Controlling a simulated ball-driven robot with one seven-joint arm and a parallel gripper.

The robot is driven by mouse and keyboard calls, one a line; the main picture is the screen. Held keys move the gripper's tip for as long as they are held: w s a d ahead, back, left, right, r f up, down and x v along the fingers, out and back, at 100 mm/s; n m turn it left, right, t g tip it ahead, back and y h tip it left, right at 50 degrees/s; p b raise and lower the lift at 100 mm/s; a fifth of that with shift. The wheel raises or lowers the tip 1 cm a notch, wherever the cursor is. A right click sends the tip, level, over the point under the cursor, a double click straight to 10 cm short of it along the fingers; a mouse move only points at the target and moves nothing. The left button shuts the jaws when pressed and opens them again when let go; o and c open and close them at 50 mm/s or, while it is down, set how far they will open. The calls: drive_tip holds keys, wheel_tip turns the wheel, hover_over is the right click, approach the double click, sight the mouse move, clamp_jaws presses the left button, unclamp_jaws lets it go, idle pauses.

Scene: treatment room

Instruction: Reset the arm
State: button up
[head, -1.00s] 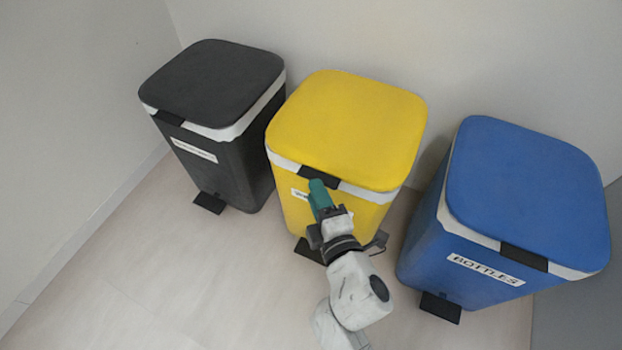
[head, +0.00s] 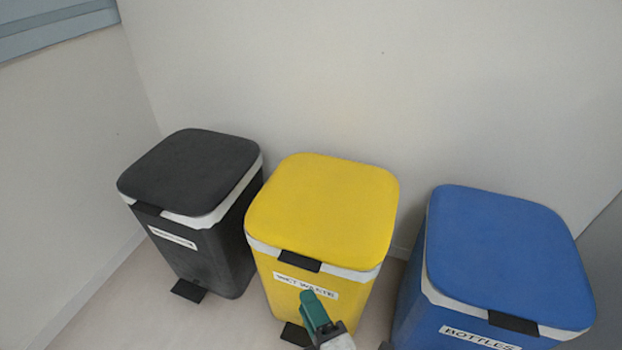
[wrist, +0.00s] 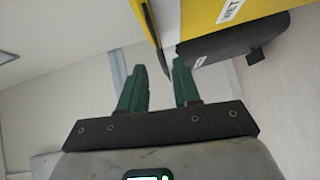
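My gripper (head: 310,300) shows at the bottom of the head view, in front of the yellow bin's (head: 322,212) front face, just below its label. In the wrist view my gripper's two green fingers (wrist: 160,72) stand apart, with nothing held between them. The yellow bin also shows at the top right of the wrist view (wrist: 200,14). Whether the fingers touch the bin I cannot tell. Most of my arm is below the head view's edge.
A black bin (head: 190,170) stands left of the yellow one and a blue bin (head: 505,250) right of it. All lids are shut. Dark pedals (head: 188,291) stick out in front. A wall (head: 400,80) is close behind; pale floor (head: 140,315) is clear at the front left.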

drive_tip(key=shift+d, duration=0.1)
drive_tip(key=s+d+f+m+g+h, duration=0.2)
drive_tip(key=d+f+m+g+h, duration=0.15)
drive_tip(key=d+m, duration=0.55)
drive_tip(key=s+d+f+m+g+h, duration=0.15)
drive_tip(key=d+f+m+h, duration=0.3)
drive_tip(key=d, duration=0.75)
drive_tip(key=s+d+f+m+g, duration=0.25)
drive_tip(key=s+m+g, duration=0.25)
drive_tip(key=s, duration=0.4)
drive_tip(key=s+d+f+m+g, duration=0.1)
drive_tip(key=s+d+m+g, duration=0.3)
drive_tip(key=s, duration=0.5)
wheel_tip(320, 180, up, 38)
drive_tip(key=p, duration=3.8)
drive_tip(key=shift+w+a+r+y, duration=0.15)
drive_tip(key=shift+a+r+y, duration=0.05)
drive_tip(key=shift+r+y, duration=0.1)
